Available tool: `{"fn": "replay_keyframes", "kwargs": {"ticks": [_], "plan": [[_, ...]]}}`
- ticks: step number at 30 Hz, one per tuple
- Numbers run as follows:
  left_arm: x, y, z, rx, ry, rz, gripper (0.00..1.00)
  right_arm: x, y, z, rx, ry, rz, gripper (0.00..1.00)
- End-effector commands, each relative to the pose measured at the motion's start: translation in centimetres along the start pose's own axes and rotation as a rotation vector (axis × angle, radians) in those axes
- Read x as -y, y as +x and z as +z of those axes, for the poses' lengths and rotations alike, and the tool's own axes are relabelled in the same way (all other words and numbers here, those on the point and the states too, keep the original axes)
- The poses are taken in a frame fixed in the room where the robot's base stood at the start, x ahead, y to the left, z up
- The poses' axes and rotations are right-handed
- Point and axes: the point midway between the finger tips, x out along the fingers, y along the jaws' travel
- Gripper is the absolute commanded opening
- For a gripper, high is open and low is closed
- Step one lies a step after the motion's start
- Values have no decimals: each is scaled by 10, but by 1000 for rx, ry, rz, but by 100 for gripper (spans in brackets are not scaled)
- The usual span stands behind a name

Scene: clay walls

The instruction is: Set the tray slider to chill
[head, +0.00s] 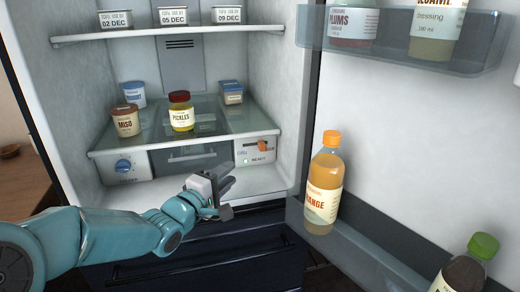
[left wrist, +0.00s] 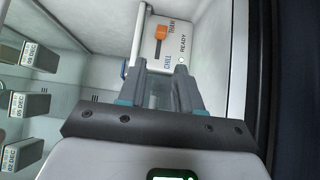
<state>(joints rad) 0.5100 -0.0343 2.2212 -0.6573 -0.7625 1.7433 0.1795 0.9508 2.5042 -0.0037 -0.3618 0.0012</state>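The tray slider is on a white panel (head: 255,151) at the right front of the fridge's clear drawer shelf. Its orange knob (head: 262,146) is toward the right end of the slot in the head view, away from the CHILL label at the left. In the left wrist view the orange knob (left wrist: 160,32) is by the THAW label, with CHILL nearer my fingers. My left gripper (head: 226,187) is in front of and below the panel, apart from the knob. Its fingers (left wrist: 161,75) are spread with nothing between them. My right gripper is not in view.
A blue dial (head: 123,166) is at the left front. A pickles jar (head: 181,111) and miso tub (head: 126,120) stand on the shelf above. The open door at right holds an orange bottle (head: 324,185) in its lower bin. Space before the panel is open.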

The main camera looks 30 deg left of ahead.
Motion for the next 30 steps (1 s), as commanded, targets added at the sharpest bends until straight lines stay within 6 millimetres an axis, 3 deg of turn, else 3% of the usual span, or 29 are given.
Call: {"fn": "replay_keyframes", "kwargs": {"ticks": [18,24,30], "plan": [[2,132,1,1,0,-1,34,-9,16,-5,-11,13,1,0],[1,151,1,0,-1,0,34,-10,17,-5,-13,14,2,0],[1,154,0,0,-1,-1,34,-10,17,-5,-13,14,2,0]]}}
